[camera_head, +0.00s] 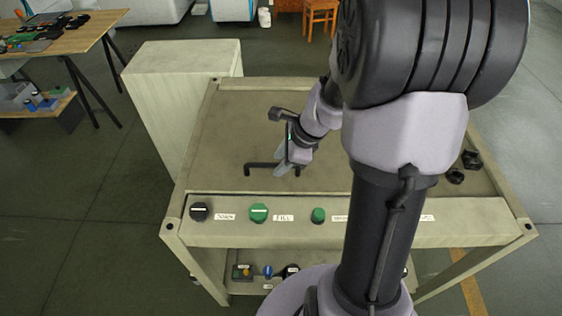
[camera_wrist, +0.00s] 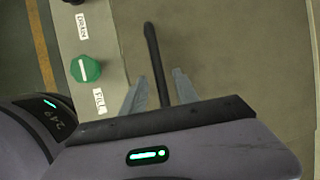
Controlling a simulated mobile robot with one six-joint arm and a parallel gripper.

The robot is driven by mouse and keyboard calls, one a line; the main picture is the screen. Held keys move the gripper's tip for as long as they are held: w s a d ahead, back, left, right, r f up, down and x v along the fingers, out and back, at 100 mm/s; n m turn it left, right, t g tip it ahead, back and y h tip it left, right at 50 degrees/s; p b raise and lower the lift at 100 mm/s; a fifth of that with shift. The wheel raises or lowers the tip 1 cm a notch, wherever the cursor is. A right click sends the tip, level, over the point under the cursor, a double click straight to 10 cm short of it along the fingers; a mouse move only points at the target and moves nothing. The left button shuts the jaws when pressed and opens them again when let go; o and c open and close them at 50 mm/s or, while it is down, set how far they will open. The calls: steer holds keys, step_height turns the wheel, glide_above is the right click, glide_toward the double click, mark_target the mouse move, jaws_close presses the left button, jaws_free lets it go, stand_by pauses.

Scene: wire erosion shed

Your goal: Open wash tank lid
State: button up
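The wash tank's lid (camera_head: 232,122) is a flat brown panel set in the top of a pale metal frame; it looks shut. A dark bar handle (camera_head: 262,166) lies across it near the front edge. In the wrist view the handle (camera_wrist: 152,50) runs between the two grey fingers of my gripper (camera_wrist: 160,82). The fingers are apart, one on each side of the bar, with a visible gap to it. In the head view my gripper (camera_head: 284,162) is at the right part of the handle. My arm hides the right part of the lid.
The front panel (camera_head: 290,231) carries a black knob (camera_head: 199,211) labelled DRAIN, a green knob (camera_head: 259,212) labelled FILL and a green button (camera_head: 318,215). Small dark parts (camera_head: 471,160) lie at the right. A pale cabinet (camera_head: 185,75) stands at the left.

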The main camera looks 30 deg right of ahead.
steer(key=shift+c, duration=0.5)
jaws_close()
steer(key=shift+r, duration=0.1)
stand_by(0.8)
